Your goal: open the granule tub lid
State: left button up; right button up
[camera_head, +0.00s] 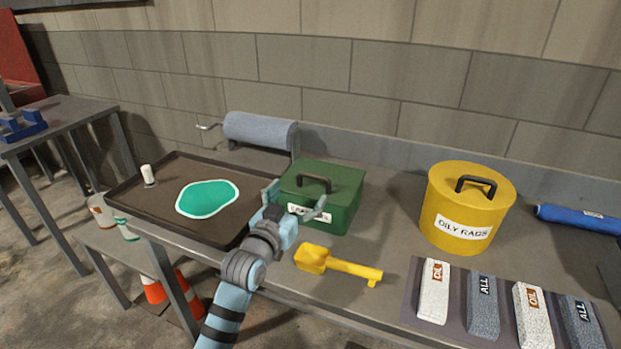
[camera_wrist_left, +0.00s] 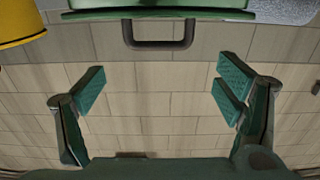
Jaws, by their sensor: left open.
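The granule tub (camera_head: 343,213) is a green box on the bench, with a partly covered white label on its front. Its green lid (camera_head: 341,172) lies shut on top and carries a dark arched handle (camera_head: 314,180). My left gripper (camera_head: 296,203) is open and empty at the tub's front left, with its fingers in front of the tub in this view. In the left wrist view the open fingers (camera_wrist_left: 158,88) frame the wall, and the dark handle (camera_wrist_left: 160,45) and green lid edge (camera_wrist_left: 160,15) are at the top, apart from the fingers. My right gripper is not in view.
A black tray (camera_head: 165,213) with a green puddle lies left of the tub. A grey roll (camera_head: 260,131) stands behind. A yellow scoop (camera_head: 340,264) lies in front. A yellow oily rags bin (camera_head: 447,210) stands right, with bare bench between. Several absorbent blocks (camera_head: 434,290) lie front right.

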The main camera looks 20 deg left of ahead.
aim_at(314, 178)
pick_arm(q)
jog(key=w, duration=0.3)
jog(key=w+b, duration=0.1)
jog(key=w, duration=0.1)
jog(key=w+d, duration=0.1)
jog(key=w, duration=0.2)
jog(key=shift+w+f+b, duration=0.35)
jog(key=shift+f+b, duration=0.05)
jog(key=shift+w+r, duration=0.25)
jog(key=shift+w, duration=0.05)
